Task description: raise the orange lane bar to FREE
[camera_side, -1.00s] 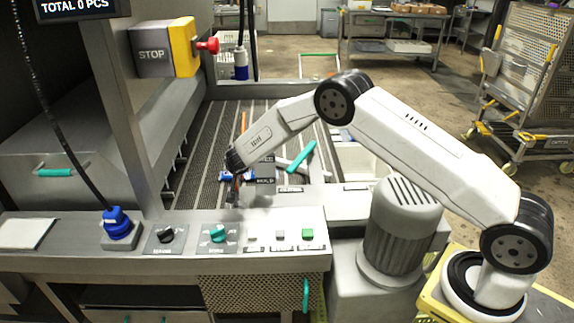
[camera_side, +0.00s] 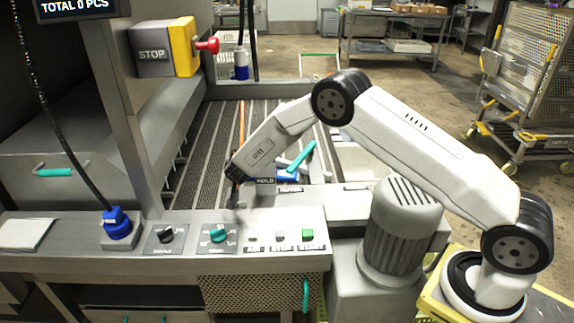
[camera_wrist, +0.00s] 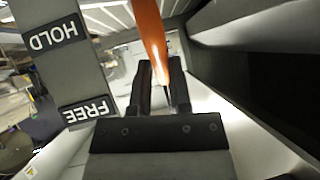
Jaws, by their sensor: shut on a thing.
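The orange lane bar (camera_wrist: 152,32) runs from the top of the wrist view down between the fingers of my gripper (camera_wrist: 160,88), which is shut on its near end. In the side view a thin stretch of the bar (camera_side: 241,122) shows above the slatted lanes, behind my wrist. My gripper (camera_side: 234,192) is low behind the control panel there, and its fingers are mostly hidden. A grey plate (camera_wrist: 70,72) beside the bar carries a HOLD label (camera_wrist: 54,33) and a FREE label (camera_wrist: 88,110). The grip is nearer FREE in the wrist picture.
The control panel (camera_side: 130,258) with knobs and buttons lies in front of my gripper. A red STOP button (camera_side: 207,46) on a yellow box stands behind left. A teal handle (camera_side: 301,157) and a blue piece (camera_side: 294,173) lie close right of my wrist. A dark wall flanks the wrist view's right.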

